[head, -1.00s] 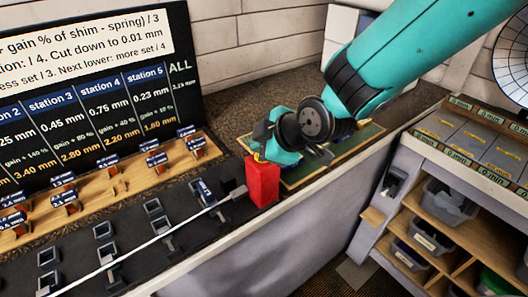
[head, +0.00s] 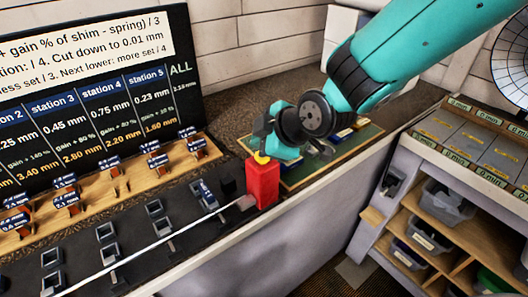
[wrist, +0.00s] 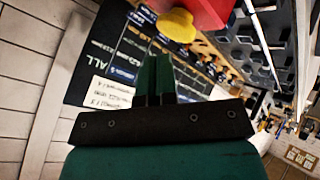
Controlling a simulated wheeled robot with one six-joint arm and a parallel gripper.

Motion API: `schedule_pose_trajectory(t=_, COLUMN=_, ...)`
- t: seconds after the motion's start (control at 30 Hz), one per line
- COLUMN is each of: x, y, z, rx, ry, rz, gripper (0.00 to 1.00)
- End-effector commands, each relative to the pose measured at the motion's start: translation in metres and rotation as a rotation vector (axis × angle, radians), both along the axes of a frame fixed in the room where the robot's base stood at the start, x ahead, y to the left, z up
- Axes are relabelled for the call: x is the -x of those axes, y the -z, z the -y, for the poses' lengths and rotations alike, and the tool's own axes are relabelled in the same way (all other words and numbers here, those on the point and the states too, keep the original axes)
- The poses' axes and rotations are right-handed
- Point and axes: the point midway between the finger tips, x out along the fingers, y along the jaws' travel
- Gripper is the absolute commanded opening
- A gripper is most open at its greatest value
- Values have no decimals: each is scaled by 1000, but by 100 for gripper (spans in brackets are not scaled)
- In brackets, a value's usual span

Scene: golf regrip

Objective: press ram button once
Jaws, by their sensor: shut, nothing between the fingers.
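The ram button is a yellow cap (head: 261,158) on top of an upright red box (head: 263,184), at the near end of the dark station bench. In the wrist view the yellow cap (wrist: 176,26) and part of the red box (wrist: 208,12) show at the top edge. My gripper (head: 262,145) is just above the cap in the head view. In the wrist view its green fingers (wrist: 160,62) are together and empty, with a small visible gap between their tips and the cap. The head view does not show clearly whether they touch.
A white rod (head: 150,246) runs along the bench (head: 130,270) to the red box. A wooden rack (head: 130,180) with labelled pieces stands behind. A green mat (head: 312,168) with small items lies right of the box. Shelves with bins (head: 445,200) stand at right.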

Motion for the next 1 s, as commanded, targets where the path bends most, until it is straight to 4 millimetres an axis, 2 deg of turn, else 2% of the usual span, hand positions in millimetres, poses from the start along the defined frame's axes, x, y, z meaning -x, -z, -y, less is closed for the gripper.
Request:
schedule_pose_trajectory(t=0.17, x=0, y=-4, z=0, rx=0, ry=0, rz=0, gripper=0)
schedule_pose_trajectory(t=0.63, x=0, y=-48, z=0, rx=0, ry=0, rz=0, gripper=0)
schedule_pose_trajectory(t=1.0, x=0, y=-50, z=0, rx=0, ry=0, rz=0, gripper=0)
